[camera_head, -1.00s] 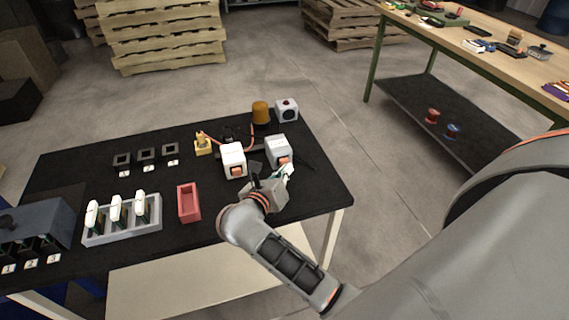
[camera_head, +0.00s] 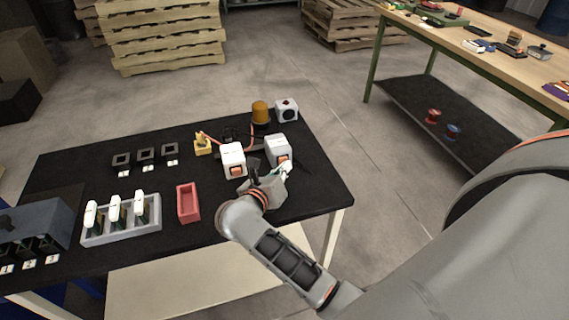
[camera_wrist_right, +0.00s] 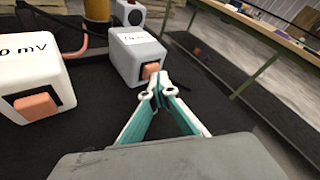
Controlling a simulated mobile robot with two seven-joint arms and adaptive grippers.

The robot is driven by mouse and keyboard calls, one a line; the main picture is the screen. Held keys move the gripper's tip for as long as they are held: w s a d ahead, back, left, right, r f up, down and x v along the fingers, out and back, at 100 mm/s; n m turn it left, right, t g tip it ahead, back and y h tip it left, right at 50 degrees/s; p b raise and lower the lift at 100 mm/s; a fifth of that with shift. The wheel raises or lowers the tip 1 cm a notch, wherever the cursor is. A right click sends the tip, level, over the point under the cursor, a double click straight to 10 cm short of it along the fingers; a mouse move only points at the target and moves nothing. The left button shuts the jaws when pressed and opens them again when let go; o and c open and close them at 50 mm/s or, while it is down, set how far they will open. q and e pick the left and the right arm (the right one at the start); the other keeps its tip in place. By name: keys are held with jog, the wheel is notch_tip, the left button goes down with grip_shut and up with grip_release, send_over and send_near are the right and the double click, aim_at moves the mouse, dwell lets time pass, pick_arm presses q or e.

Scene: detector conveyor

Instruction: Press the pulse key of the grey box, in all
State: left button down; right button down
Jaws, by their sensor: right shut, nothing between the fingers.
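The grey box (camera_head: 277,146) stands at the right of the black table top, with an orange key (camera_head: 283,159) on its front. In the right wrist view the grey box (camera_wrist_right: 133,56) has a small label on top, and its orange key (camera_wrist_right: 149,71) is partly behind my fingertips. A white box (camera_head: 232,157) with a similar orange key (camera_head: 236,171) stands left of it; its label ends in "0 mV" in the wrist view. My right gripper (camera_head: 287,166) is shut and empty, its tips right at the grey box's key. I cannot tell whether they touch it. My left gripper is out of view.
An amber lamp (camera_head: 260,112) and a white box with a dark round face (camera_head: 287,110) stand behind. A red tray (camera_head: 188,203) and a grey rack (camera_head: 122,228) with white-topped pieces lie left. Bare table (camera_head: 322,185) shows right of my gripper.

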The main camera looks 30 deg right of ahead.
aim_at(293, 196)
dwell(0.4)
jog(key=shift+s+a+p, duration=0.2)
jog(key=shift+s+p, duration=0.15)
jog(key=shift+s, duration=0.7)
jog(key=shift+s+a+p, duration=0.25)
jog(key=shift+s+p, duration=0.15)
jog(key=shift+s, duration=0.85)
jog(key=shift+s+a, duration=0.25)
jog(key=shift+s, duration=0.9)
